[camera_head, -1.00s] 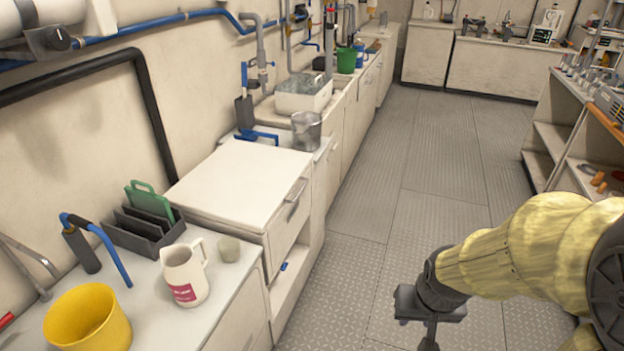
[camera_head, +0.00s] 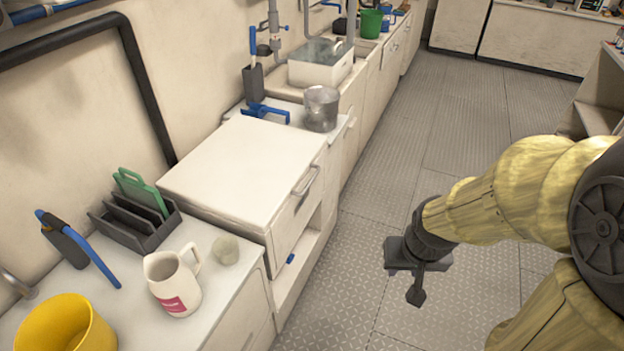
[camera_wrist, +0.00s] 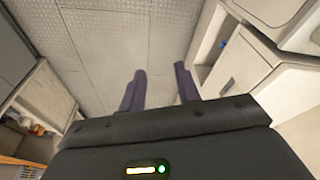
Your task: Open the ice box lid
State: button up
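The ice box appears to be the white chest-like unit in the left-centre of the head view. Its flat white lid (camera_head: 243,170) lies closed on top. A metal bar handle (camera_head: 306,182) sits high on its front face. My gripper (camera_head: 417,284) hangs over the floor to the right of the box, well apart from it, pointing down. In the wrist view my gripper (camera_wrist: 160,88) shows two dark fingers spread apart with only floor between them, so it is open and empty.
A white pitcher (camera_head: 174,282), a small cup (camera_head: 225,250), a dark rack (camera_head: 136,224) and a yellow bucket (camera_head: 62,330) stand on the near counter. A metal pot (camera_head: 321,108) stands beyond the box. The patterned floor (camera_head: 400,180) along the counter is clear.

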jog(key=w+f+n+t+y+b, duration=0.1)
jog(key=w+f+n+t+b, duration=0.2)
jog(key=w+n, duration=0.6)
jog(key=w+f+n+t+y+b, duration=0.15)
jog(key=w+n+t, duration=0.3)
jog(key=w, duration=0.75)
jog(key=w+a+f+n+y+b, duration=0.3)
jog(key=a+f+n+y, duration=0.3)
jog(key=n, duration=0.9)
jog(key=w+a+t+y, duration=0.1)
jog(key=y, duration=0.2)
jog(key=shift+a, duration=0.3)
